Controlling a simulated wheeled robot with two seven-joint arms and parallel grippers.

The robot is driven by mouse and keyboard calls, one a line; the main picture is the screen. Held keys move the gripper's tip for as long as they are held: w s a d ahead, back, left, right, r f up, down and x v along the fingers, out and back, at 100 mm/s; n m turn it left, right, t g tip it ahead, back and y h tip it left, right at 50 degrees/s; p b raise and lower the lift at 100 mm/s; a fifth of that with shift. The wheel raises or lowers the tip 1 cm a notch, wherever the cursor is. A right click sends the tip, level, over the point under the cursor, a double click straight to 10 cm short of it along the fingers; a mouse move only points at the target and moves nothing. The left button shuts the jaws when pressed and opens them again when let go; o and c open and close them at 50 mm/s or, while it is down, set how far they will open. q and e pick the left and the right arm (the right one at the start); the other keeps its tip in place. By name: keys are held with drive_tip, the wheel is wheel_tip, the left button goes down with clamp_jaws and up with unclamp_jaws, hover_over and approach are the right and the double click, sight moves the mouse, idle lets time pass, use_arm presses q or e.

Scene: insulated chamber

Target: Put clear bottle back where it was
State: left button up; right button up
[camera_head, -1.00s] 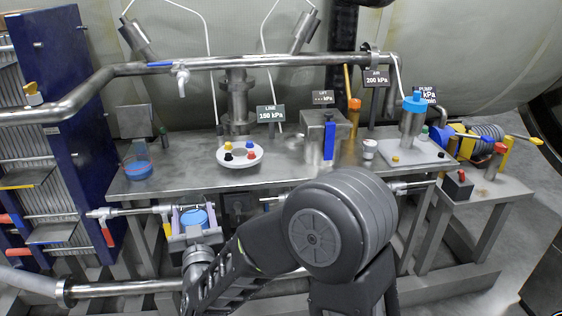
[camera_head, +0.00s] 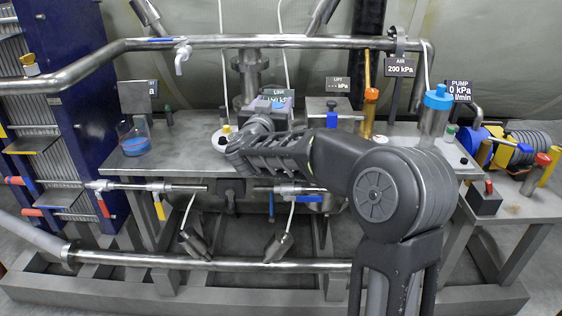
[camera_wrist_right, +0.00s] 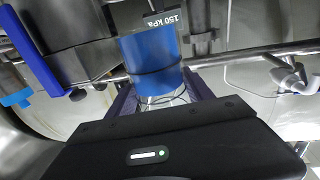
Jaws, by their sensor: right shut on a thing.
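The clear bottle with its blue part shows in the right wrist view (camera_wrist_right: 153,62), between the two purple-grey fingers of my right gripper (camera_wrist_right: 162,92). Its clear portion shows just above the dark gripper body. In the head view my right gripper (camera_head: 272,104) is shut on it, raised above the middle of the steel table (camera_head: 185,160). Only a small blue patch of the bottle (camera_head: 278,105) shows there. My forearm hides the table surface below and to the right. My left gripper is not in view.
A beaker with blue liquid (camera_head: 134,140) stands at the table's left end. A white round plate (camera_head: 219,143) is mostly hidden by my arm. A blue-capped vessel (camera_head: 434,116) stands at the right. A horizontal pipe (camera_head: 230,43) crosses above the table.

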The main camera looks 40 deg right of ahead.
drive_tip(key=shift+d+r, duration=0.15)
drive_tip(key=shift+d, duration=0.65)
drive_tip(key=shift+d+r, duration=0.35)
drive_tip(key=shift+d, duration=0.05)
use_arm(q)
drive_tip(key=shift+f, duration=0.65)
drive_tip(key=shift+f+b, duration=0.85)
drive_tip(key=shift+b, duration=0.2)
use_arm(e)
drive_tip(key=shift+a+f, duration=0.1)
drive_tip(key=shift+f, duration=2.4)
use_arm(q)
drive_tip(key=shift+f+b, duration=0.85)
use_arm(e)
drive_tip(key=shift+f, duration=2.5)
